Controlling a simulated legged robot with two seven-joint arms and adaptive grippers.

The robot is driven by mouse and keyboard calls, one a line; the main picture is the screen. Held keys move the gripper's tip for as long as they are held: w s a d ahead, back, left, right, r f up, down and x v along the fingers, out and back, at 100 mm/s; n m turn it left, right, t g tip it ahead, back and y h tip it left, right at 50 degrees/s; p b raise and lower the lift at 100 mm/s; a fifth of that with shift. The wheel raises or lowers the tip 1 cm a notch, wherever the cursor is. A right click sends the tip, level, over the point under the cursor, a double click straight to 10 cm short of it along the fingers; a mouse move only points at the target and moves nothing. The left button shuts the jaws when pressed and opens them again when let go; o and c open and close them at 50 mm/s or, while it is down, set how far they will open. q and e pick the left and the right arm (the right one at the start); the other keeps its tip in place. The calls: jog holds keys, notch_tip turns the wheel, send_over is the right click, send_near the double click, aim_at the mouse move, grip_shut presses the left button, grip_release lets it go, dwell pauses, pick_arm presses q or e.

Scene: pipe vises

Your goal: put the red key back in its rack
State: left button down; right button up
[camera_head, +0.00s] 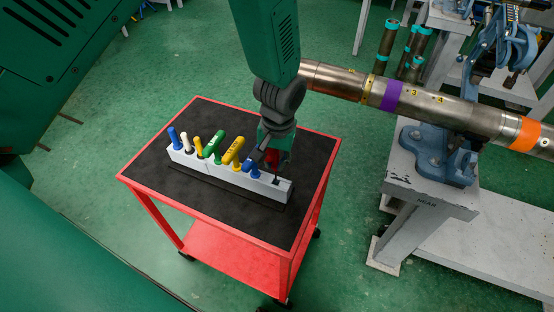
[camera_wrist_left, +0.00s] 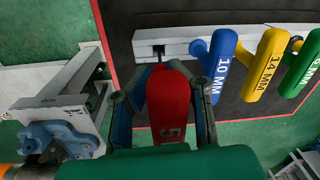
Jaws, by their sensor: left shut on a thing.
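The red key (camera_wrist_left: 168,100) is a thick red handle with a pale marking. My left gripper (camera_head: 268,150) is shut on it, with a finger on each side of the handle in the wrist view. In the head view only a bit of the red key (camera_head: 271,156) shows below the gripper. The white rack (camera_head: 225,180) lies on the cart's black top, and the key is over its right end. A dark square slot shows in the rack (camera_wrist_left: 145,47) just beyond the handle in the wrist view. I cannot tell whether the key's tip is in it. My right gripper is not in view.
Blue, white, yellow and green keys stand in the rack; the blue 10 MM key (camera_wrist_left: 213,68) is close beside my gripper. The red cart (camera_head: 152,205) has bare black top around the rack. A steel pipe (camera_head: 430,100) on a blue vise (camera_head: 437,152) stands to the right.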

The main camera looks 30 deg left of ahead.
aim_at(275, 186)
pick_arm(q)
jog(key=shift+a+f, duration=0.15)
jog(key=shift+f, duration=0.1)
jog(key=shift+d+f+b, duration=0.25)
jog(key=shift+b, duration=0.05)
jog(key=shift+a+f, duration=0.15)
jog(key=shift+f, duration=0.2)
jog(key=shift+f+b, duration=1.85)
jog(key=shift+f, duration=0.95)
dwell(1.5)
dwell(0.8)
jog(key=c, duration=1.4)
grip_release()
jog(key=shift+f, duration=0.1)
jog(key=shift+c, duration=0.2)
